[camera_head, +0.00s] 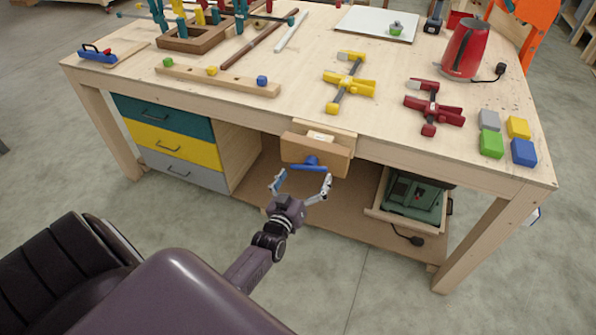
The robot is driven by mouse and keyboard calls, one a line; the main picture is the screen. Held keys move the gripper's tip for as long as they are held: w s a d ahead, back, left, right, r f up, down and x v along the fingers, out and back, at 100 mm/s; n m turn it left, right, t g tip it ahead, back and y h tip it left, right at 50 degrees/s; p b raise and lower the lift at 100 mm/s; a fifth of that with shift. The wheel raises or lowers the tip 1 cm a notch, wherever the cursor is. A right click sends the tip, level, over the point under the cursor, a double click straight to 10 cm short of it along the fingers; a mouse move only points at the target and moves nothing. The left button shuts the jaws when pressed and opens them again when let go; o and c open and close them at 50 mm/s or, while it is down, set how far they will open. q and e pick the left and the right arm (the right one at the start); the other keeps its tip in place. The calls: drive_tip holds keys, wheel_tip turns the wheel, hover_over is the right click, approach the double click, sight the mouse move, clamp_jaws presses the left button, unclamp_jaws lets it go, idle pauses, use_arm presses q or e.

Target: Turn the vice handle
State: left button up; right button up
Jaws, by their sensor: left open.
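The vice (318,153) is a wooden jaw block fixed to the front edge of the workbench. Its blue handle (311,167) lies roughly level across the front of the jaw, with a round blue hub at its middle. My left gripper (302,183) is open just in front of and below the handle, with its two fingers spread to either side. The fingers look empty; I cannot tell whether either one touches the handle. My right gripper is not in view.
The workbench (300,100) top carries yellow (350,83) and red clamps (434,108), a red kettle (466,48) and coloured blocks (491,144). Drawers (168,140) stand below left. A lower shelf (270,185) and a tray with a green case (413,200) lie below right.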

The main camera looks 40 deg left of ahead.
use_arm(q)
drive_tip(key=v, duration=1.1)
